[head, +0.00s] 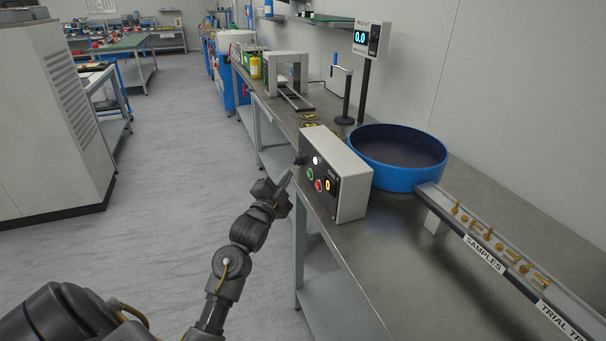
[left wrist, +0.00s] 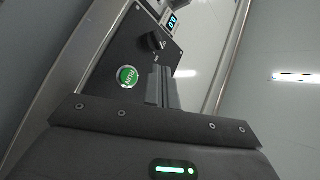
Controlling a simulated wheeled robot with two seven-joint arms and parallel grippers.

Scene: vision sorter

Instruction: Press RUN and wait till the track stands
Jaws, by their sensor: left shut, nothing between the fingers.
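The control box (head: 348,172) stands on the bench, its dark front panel facing my arm. It carries a green button (head: 310,174), a red button, a yellow button, a white lamp and a black knob (head: 299,160). In the left wrist view the green button reads RUN (left wrist: 127,77), with the black knob (left wrist: 156,41) above it. My left gripper (head: 287,178) is shut and empty, just in front of the panel near the green button. In the wrist view its fingers (left wrist: 162,88) lie right of RUN, apart from it in the picture. The track (head: 500,250) holds several brass pieces. My right gripper is out of view.
A blue bowl (head: 398,182) stands behind the box and meets the track. A display (head: 367,39) on a post reads 0.0. A grey gate frame (head: 288,72) stands farther along the bench. Open floor (head: 170,200) lies left of the bench.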

